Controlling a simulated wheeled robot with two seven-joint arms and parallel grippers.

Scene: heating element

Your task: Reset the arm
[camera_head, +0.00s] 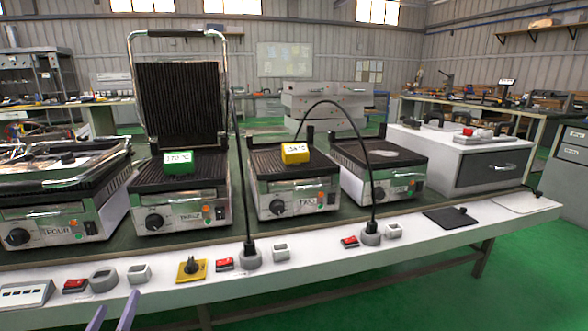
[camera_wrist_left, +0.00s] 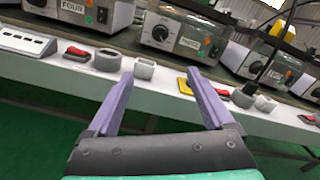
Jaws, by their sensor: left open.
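My left gripper (camera_head: 113,311) shows only its two purple fingers at the bottom left of the head view. In the left wrist view my left gripper (camera_wrist_left: 158,77) is open, with nothing between its fingers. It is in front of the white bench front, apart from the switches and sockets along the edge. My right gripper is in neither view. Several contact grills stand on the bench, among them the grill labelled four (camera_head: 62,227), a grill with a raised lid (camera_head: 182,208), the grill under the yellow display (camera_head: 292,200), and the grill at right (camera_head: 385,185).
A green display (camera_head: 178,162) and a yellow display (camera_head: 295,153) sit on two grills. A yellow knob switch (camera_head: 192,269), red switches and two plugs with black cables line the white front edge (camera_head: 330,267). A grey drawer unit (camera_head: 470,163) stands at right. Green floor in front is clear.

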